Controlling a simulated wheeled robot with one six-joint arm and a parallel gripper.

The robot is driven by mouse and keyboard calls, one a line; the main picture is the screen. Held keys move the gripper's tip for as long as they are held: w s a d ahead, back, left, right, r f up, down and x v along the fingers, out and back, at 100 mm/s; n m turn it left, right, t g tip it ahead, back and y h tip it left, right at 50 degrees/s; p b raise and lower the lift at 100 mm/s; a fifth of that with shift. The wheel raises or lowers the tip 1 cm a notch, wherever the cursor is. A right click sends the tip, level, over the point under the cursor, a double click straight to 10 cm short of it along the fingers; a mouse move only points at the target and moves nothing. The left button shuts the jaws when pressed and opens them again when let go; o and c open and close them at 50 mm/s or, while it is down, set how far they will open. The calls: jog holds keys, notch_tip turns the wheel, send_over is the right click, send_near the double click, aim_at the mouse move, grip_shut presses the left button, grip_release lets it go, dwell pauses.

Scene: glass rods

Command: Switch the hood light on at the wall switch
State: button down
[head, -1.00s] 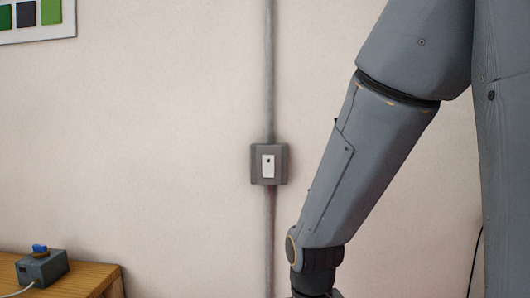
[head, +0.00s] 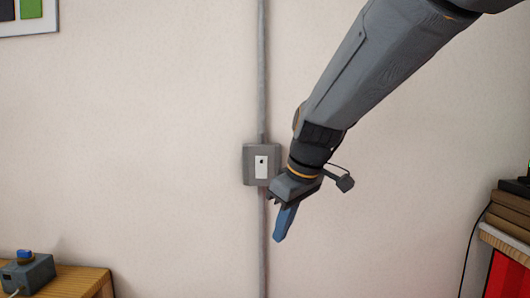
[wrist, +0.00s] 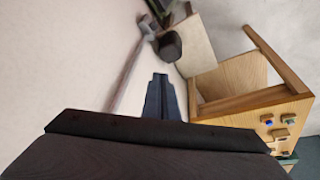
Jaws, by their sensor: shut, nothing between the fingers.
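The wall switch is a grey box (head: 248,178) with a white rocker plate (head: 261,167), mounted on a vertical conduit on the wall. A small dark dot shows on the upper part of the plate. My gripper (head: 281,238) is just right of and below the switch in the head view, with its blue fingers shut and pointing down. It looks apart from the box, though the depth gap is hard to tell.
A wooden table (head: 75,280) with a grey device with a blue knob (head: 27,270) stands at lower left. Shelving with stacked brown items (head: 510,212) is at the right edge. The wrist view shows a wooden table (wrist: 235,88) at right.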

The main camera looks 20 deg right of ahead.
aim_at(265, 157)
notch_tip(265, 157, up, 22)
jog(key=w+n+t+y, duration=0.1)
jog(key=w+n+t, duration=0.1)
jog(key=n, duration=0.4)
jog(key=shift+d+n+t+p, duration=0.3)
jog(key=shift+t+p, duration=0.1)
jog(key=shift+t, duration=0.3)
jog(key=shift+w+f, duration=0.1)
jog(key=shift+f, duration=0.05)
jog(key=p+x, duration=0.1)
jog(key=x, duration=0.2)
jog(key=w+p+x, duration=0.1)
jog(key=x, duration=0.3)
jog(key=d+r+p+x, duration=0.1)
jog(key=x, duration=0.2)
jog(key=shift+w+a+f, duration=0.15)
jog(key=shift+w+f, duration=0.1)
jog(key=shift+w, duration=0.35)
jog(key=shift+w+r+p, duration=0.1)
jog(key=shift+w+p, duration=0.4)
jog(key=shift+w, duration=0.25)
